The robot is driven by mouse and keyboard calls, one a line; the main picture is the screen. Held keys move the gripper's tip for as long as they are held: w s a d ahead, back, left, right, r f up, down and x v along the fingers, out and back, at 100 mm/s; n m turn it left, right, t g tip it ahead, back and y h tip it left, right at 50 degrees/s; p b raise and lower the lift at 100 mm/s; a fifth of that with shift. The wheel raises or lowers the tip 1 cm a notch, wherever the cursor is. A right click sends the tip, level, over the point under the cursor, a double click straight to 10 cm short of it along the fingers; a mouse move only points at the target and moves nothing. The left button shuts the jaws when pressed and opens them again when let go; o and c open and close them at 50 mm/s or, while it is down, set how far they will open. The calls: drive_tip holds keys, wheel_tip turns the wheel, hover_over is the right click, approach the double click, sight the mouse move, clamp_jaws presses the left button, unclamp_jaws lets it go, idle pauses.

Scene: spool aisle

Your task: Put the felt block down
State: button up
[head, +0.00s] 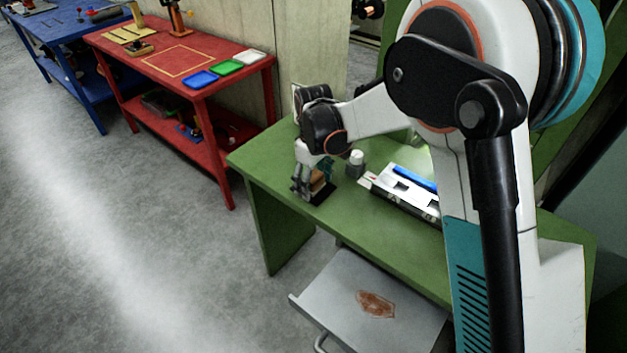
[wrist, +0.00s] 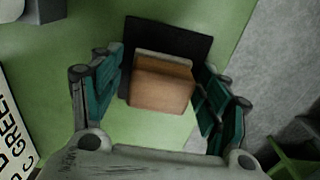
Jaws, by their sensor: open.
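The felt block (wrist: 162,92) is a tan-brown block with a paler strip along its far edge. It is at a black square pad (wrist: 145,30) on the green bench; the wrist view does not show how firmly it rests there. My gripper (wrist: 160,66) is open, with its teal-padded fingers on either side of the block and gaps visible beside it. In the head view my gripper (head: 311,181) is low over the bench's left end, with the block (head: 318,182) partly hidden by the fingers and the black pad (head: 322,196) below.
On the green bench (head: 265,160), a small white-topped grey object (head: 356,164) and a white labelled tray (head: 405,200) with a blue item stand right of my gripper. A grey drawer (head: 335,285) is pulled out below. A red table (head: 240,90) stands behind left.

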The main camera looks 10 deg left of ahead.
sight(314, 175)
wheel_tip(314, 175, up, 12)
drive_tip(key=p, duration=0.4)
drive_tip(key=shift+r, duration=0.15)
